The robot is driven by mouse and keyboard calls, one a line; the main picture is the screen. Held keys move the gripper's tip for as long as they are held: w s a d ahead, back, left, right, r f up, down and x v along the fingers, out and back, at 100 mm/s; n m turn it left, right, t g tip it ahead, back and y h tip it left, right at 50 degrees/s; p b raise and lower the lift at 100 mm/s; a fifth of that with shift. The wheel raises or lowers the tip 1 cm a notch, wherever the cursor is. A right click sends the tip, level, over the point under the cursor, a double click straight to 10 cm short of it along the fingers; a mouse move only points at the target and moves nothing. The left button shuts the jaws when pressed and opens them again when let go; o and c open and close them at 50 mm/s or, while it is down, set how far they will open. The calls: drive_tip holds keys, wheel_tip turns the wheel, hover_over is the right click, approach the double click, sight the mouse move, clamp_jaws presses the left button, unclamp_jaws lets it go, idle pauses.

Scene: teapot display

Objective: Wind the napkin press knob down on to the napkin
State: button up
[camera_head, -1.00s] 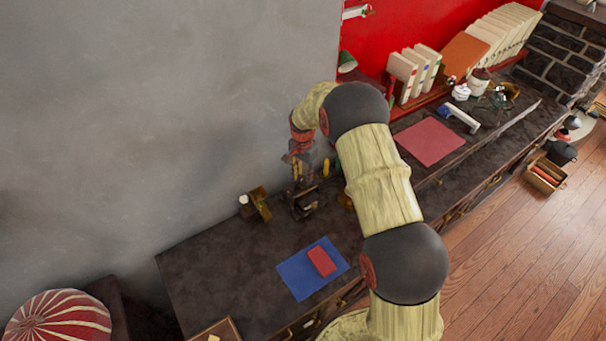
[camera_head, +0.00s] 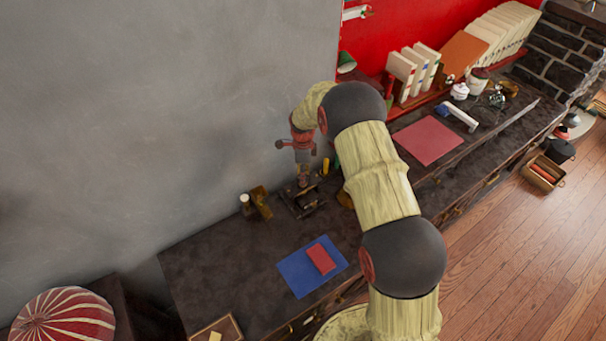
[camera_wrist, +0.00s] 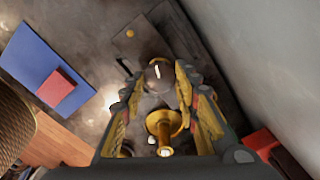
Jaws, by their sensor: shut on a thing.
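The napkin press (camera_head: 303,201) is a dark, low frame on the dark bench, close to the wall. My gripper (camera_head: 303,178) points down over it, its fingers small and partly blurred in the head view. In the wrist view my gripper (camera_wrist: 160,92) is shut on the press knob (camera_wrist: 159,76), a dark, shiny rounded piece between the fingertips. A brass flanged part (camera_wrist: 164,124) also shows between the fingers. I cannot make out the napkin, and the gap between the press and anything under it is hidden.
A small brass-coloured stand (camera_head: 260,201) and a pale-topped cylinder (camera_head: 245,202) stand just left of the press. A blue mat (camera_head: 296,281) with a red block (camera_head: 320,259) lies in front. A red mat (camera_head: 429,140) lies farther right. The wall (camera_head: 170,120) is close behind.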

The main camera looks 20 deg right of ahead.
drive_tip(key=shift+m, duration=1.1)
drive_tip(key=o, duration=1.1)
drive_tip(key=shift+o, duration=0.2)
wheel_tip(320, 180, up, 12)
